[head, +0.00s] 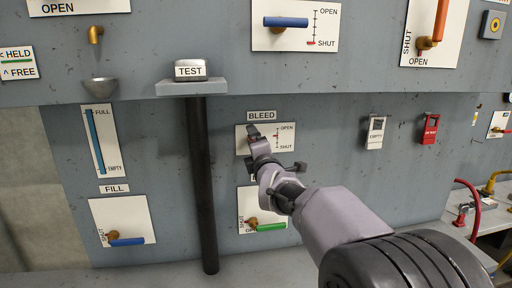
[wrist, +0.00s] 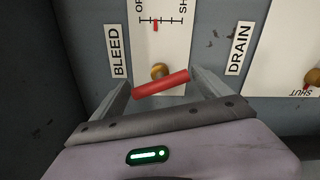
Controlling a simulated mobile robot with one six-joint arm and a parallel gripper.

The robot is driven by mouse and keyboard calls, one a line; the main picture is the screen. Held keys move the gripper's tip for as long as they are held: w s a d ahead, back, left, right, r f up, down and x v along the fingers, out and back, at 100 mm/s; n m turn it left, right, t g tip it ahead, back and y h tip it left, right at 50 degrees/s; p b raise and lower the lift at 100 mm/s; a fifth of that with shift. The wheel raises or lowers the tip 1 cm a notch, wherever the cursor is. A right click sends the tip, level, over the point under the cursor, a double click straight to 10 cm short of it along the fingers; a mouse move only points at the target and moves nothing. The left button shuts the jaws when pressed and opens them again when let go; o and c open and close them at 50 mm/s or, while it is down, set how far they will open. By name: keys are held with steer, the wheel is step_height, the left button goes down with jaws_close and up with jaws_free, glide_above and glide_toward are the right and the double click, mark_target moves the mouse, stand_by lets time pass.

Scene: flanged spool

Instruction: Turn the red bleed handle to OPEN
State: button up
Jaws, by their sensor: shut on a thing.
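The red bleed handle (wrist: 160,84) shows in the wrist view, slightly tilted, on a brass hub (wrist: 160,71). My gripper (wrist: 160,78) is shut on it, one finger at each end of the bar. In the head view my gripper (head: 258,142) covers the handle on the white BLEED plate (head: 243,147). The plate's scale has OPEN at the top and SHUT at the bottom. A red mark (head: 277,136) stands between the two, and it also shows in the wrist view (wrist: 155,25).
Below is a plate with a green handle (head: 271,227). To the left are a black post (head: 201,185) and the TEST shelf (head: 190,88). The DRAIN label (wrist: 239,48) is beside the plate in the wrist view.

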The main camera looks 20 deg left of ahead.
steer(key=n+p, duration=0.1)
steer(key=n, duration=0.8)
steer(key=shift+n+p, duration=0.35)
steer(key=shift+n, duration=0.05)
steer(key=shift+n+p, duration=0.35)
steer(key=shift+n, duration=1.55)
steer(key=o, duration=1.2)
steer(key=shift+c, duration=0.2)
steer(key=v, duration=1.7)
steer(key=shift+s+d, duration=0.15)
steer(key=shift+d, duration=0.05)
